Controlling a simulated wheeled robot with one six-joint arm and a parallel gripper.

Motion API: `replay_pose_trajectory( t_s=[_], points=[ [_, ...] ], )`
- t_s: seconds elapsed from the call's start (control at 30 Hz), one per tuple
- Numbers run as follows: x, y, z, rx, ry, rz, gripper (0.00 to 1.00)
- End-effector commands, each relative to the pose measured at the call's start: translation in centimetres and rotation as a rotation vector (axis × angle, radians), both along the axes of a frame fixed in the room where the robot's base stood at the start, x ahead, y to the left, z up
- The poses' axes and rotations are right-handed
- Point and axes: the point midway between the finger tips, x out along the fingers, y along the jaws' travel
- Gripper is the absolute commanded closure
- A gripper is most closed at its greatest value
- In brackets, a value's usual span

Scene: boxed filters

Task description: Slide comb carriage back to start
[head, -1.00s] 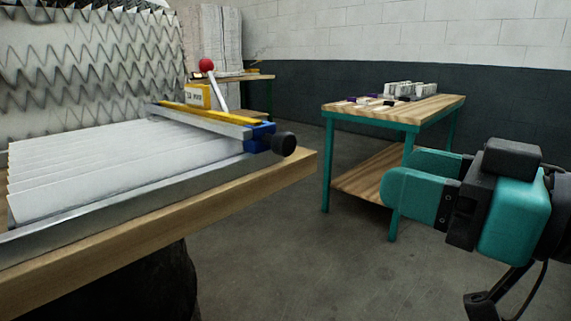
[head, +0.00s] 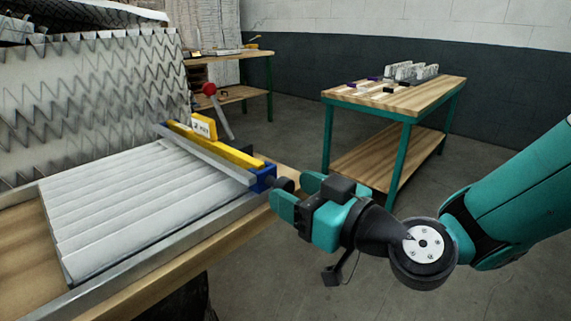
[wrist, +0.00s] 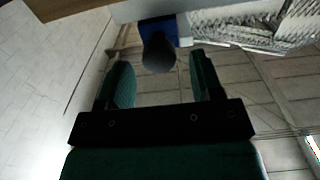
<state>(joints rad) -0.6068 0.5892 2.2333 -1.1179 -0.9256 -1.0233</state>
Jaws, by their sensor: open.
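The comb carriage (head: 215,147) is a yellow and metal bar across the far end of a white pleated filter pack (head: 130,205). It carries a label plate, a red-ball lever (head: 210,90) and a blue end block (head: 262,177) with a black knob (head: 283,183). My gripper (head: 294,192) is open at the knob, coming from the right. In the wrist view, the knob (wrist: 158,53) shows between the two teal fingertips (wrist: 159,62), with the blue block (wrist: 158,27) behind it. I cannot tell how deep the knob sits between the fingers; neither finger visibly touches it.
A metal rail (head: 165,258) runs along the near edge of the wooden bench. Wire-backed pleated media (head: 95,100) stands behind the pack. A teal-legged table (head: 395,95) with small parts stands at back right, another bench (head: 240,55) further back. Floor between is clear.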

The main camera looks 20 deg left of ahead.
Motion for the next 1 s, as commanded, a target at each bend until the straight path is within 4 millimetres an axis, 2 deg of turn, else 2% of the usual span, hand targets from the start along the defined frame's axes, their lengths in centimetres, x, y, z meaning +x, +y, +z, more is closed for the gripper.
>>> replay_pose_trajectory(
  t_s=[0.1, 0.2, 0.53, 0.57, 0.8, 0.83, 1.0],
  points=[
    [0.6, 1.5, 0.3, -0.002, 0.0, 0.003, 0.4],
    [0.9, 2.2, 0.2, -0.001, -0.001, 0.001, 0.4],
    [1.1, 2.5, -0.1, -0.001, 0.001, 0.0, 0.4],
    [1.1, 2.5, -0.1, -0.001, 0.0, 0.0, 0.42],
    [1.1, 2.5, 0.0, -0.001, 0.0, 0.0, 0.98],
    [1.1, 2.5, 0.0, -0.001, 0.0, 0.0, 1.0],
    [0.9, 2.8, 0.0, -0.001, 0.0, 0.004, 1.0]
  ],
)
